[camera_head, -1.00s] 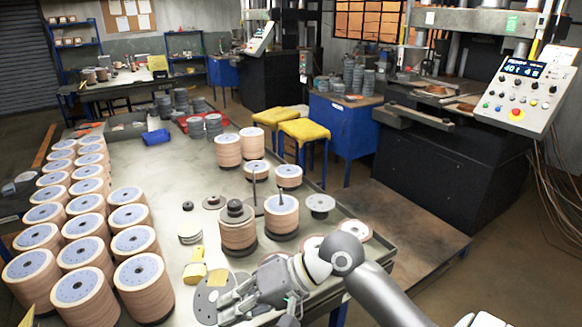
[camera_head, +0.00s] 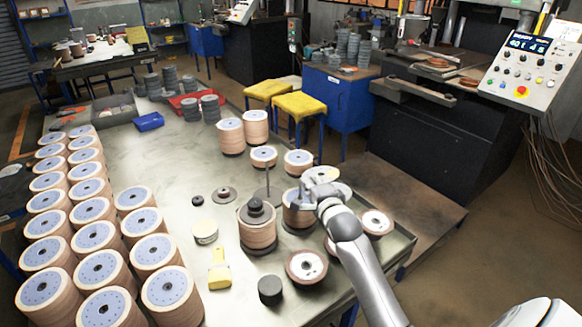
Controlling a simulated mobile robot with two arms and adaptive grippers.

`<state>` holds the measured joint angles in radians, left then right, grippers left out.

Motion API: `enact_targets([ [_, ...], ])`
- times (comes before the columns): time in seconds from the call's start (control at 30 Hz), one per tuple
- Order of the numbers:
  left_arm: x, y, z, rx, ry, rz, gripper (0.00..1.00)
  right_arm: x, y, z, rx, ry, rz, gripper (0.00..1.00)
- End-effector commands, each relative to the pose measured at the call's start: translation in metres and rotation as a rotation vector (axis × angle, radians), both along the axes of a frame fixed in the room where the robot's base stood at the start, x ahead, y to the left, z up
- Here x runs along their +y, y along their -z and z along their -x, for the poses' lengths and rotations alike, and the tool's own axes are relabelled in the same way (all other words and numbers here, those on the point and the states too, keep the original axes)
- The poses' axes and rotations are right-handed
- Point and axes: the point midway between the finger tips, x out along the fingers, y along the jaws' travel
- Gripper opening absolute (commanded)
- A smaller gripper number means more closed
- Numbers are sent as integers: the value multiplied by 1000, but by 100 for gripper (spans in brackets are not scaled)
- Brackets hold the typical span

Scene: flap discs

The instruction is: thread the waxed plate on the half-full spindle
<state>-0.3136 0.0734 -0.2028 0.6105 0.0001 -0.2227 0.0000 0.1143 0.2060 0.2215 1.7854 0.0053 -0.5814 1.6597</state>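My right gripper (camera_head: 308,190) is small and partly hidden by its own wrist. It is at the top of a pinkish disc stack (camera_head: 298,215) on the right of the table. I cannot tell its finger opening, or whether it holds a plate. The stack's top and any rod there are covered. A bare thin rod (camera_head: 267,180) stands just left of it. Another stack (camera_head: 257,230) in front carries dark rings on top. No plate can be picked out clearly as the waxed one. My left gripper is out of view.
Rows of blue-topped disc stacks (camera_head: 98,237) fill the table's left side. A yellow tool (camera_head: 219,272), a black cylinder (camera_head: 270,290) and a loose disc (camera_head: 306,265) lie near the front.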

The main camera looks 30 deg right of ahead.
Motion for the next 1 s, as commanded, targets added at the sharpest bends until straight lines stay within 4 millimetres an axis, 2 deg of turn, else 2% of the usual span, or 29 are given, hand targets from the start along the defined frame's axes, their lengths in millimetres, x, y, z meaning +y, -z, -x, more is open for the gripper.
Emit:
enact_targets([
  [0.03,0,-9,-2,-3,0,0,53,-3,-5,-7,-25,35,-8,0],
  [0.17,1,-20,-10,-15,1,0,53,-4,-10,-22,-92,95,-11,0],
  [0.33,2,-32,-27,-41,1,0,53,13,-15,-40,-167,100,-14,0],
  [0.53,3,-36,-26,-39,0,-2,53,31,-16,-52,-213,74,-17,0],
  [0.67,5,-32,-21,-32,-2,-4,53,34,-11,-54,-218,66,-18,0],
  [1.0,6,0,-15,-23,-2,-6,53,34,23,-54,-219,67,-17,0],
])
